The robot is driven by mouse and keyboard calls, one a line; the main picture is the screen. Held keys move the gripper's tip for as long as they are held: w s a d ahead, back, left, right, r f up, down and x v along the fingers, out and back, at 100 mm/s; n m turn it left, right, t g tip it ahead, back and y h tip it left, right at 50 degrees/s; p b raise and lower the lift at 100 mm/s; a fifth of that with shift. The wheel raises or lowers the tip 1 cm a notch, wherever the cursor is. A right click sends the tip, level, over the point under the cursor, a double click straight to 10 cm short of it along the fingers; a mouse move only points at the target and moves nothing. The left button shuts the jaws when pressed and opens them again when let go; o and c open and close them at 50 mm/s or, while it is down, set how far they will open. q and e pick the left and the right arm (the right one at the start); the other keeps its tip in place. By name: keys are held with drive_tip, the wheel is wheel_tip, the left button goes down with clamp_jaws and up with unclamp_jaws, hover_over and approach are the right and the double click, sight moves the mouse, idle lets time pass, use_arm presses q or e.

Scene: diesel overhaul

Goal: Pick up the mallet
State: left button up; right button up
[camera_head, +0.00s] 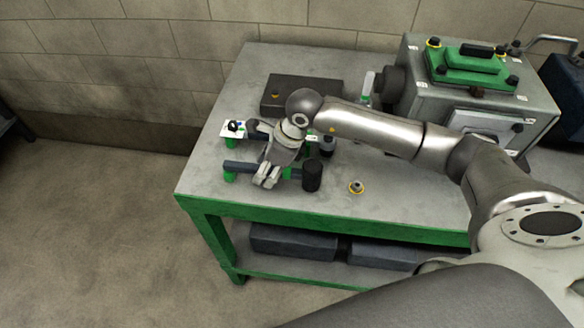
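What looks like the mallet lies across green supports near the front left of the workbench. Its dark bar-like handle (242,168) runs left to right, and a black cylindrical head (312,176) stands at its right end. My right gripper (267,181) reaches in from the right, pointing down over the middle of the handle, with its fingers in front of part of it. I cannot tell whether the fingers touch or close on the handle. My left gripper is not in view.
The grey workbench (400,193) has a green edge. A dark block (285,92) and a small white plate with a black knob (234,128) lie behind the gripper. A small ring-like part (356,187) lies to the right. A grey engine housing (440,95) with a green cover stands at the back right.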

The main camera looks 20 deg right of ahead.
drive_tip(key=shift+w+a+f, duration=0.15)
drive_tip(key=shift+a+f, duration=0.05)
drive_tip(key=shift+f, duration=0.4)
clamp_jaws()
drive_tip(key=shift+r, duration=0.1)
